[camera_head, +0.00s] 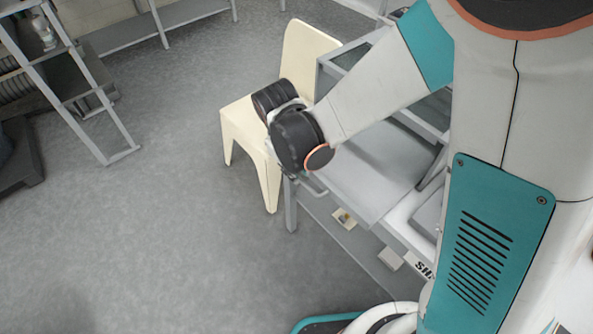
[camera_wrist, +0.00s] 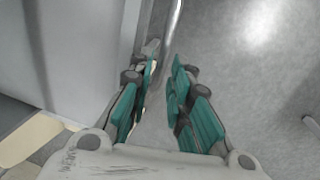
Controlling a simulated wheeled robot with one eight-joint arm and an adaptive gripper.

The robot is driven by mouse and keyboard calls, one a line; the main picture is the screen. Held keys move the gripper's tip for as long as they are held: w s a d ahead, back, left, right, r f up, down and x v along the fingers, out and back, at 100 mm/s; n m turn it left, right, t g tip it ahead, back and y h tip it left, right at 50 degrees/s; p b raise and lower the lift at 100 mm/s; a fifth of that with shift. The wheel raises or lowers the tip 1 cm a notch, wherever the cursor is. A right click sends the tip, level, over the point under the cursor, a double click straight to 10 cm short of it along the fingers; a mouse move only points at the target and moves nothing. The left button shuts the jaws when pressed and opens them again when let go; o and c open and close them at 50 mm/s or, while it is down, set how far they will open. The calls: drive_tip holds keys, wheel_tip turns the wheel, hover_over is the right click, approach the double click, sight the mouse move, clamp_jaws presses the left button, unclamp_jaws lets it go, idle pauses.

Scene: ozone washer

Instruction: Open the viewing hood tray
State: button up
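The viewing hood tray (camera_head: 372,172) is a flat light-grey panel in a grey metal frame, at the centre right of the head view. A thin bar handle (camera_head: 313,188) shows at its front left edge. In the wrist view, a shiny metal bar (camera_wrist: 175,18), which looks like this handle, runs down from the top toward the gap between my fingers. My gripper (camera_wrist: 164,64) has teal finger pads standing apart, with the bar's lower part between or just beyond them. I see no clear contact. In the head view my wrist hides the fingers.
A cream chair (camera_head: 248,122) stands close behind and left of my wrist. A grey metal rack (camera_head: 75,85) is at the far left. The lower shelf (camera_head: 345,235) holds small items. The grey floor (camera_head: 150,240) at the left and front is clear.

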drive_tip(key=r, duration=0.3)
drive_tip(key=s+a+r, duration=0.1)
drive_tip(key=r, duration=0.1)
drive_tip(key=shift+r, duration=0.35)
drive_tip(key=shift+w, duration=0.1)
